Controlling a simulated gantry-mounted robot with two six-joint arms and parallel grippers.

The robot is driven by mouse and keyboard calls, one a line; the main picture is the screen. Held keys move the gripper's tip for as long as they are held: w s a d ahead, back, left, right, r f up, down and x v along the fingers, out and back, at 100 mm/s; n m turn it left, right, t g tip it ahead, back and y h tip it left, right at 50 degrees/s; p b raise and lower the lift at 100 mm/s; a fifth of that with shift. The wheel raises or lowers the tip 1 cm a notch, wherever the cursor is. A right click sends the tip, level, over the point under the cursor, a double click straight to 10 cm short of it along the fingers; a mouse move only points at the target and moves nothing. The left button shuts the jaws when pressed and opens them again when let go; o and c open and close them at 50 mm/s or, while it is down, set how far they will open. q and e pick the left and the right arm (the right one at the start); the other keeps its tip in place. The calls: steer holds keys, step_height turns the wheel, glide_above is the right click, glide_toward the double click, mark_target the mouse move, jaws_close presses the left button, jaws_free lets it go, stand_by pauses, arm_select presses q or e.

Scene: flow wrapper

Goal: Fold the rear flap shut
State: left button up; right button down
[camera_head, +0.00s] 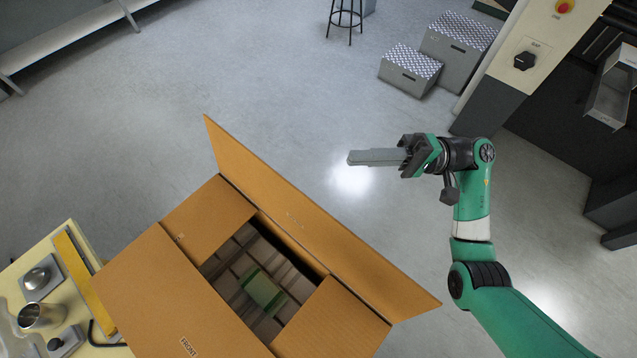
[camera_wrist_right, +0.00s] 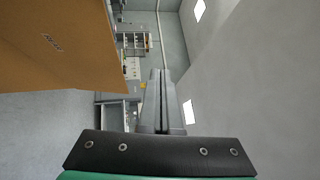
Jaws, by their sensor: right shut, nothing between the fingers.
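An open brown cardboard box (camera_head: 165,290) stands at the lower middle of the head view. Its rear flap (camera_head: 300,215) is a long panel standing up along the far right side of the opening. In the right wrist view the flap (camera_wrist_right: 60,50) fills the upper left, with small print on it. My right gripper (camera_head: 352,158) is shut and empty, outside the box beyond the rear flap and apart from it. Its closed fingers also show in the right wrist view (camera_wrist_right: 162,85), to the right of the flap. My left gripper is not in view.
A green item (camera_head: 263,291) sits among packed contents. A cream bench (camera_head: 25,275) with metal parts is at left. Grey step boxes (camera_head: 410,68) stand behind; floor between is clear.

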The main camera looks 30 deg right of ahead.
arm_select(q)
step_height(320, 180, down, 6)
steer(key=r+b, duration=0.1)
steer(key=b, duration=0.2)
arm_select(e)
steer(key=s+d+f+m+t+h, duration=0.15)
steer(key=d+f, duration=0.35)
steer(key=f, duration=0.5)
steer(key=p, duration=0.3)
glide_toward(296, 193)
steer(key=w, duration=0.4)
steer(key=a, duration=0.1)
steer(key=a+p, duration=0.2)
steer(key=a, duration=0.1)
steer(key=shift+s+a+f, duration=0.1)
steer(key=shift+s, duration=0.25)
steer(key=shift+s+a, duration=0.1)
steer(key=shift+a, duration=0.3)
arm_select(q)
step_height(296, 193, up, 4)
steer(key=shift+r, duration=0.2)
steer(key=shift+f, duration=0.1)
arm_select(e)
steer(key=shift+a, duration=0.1)
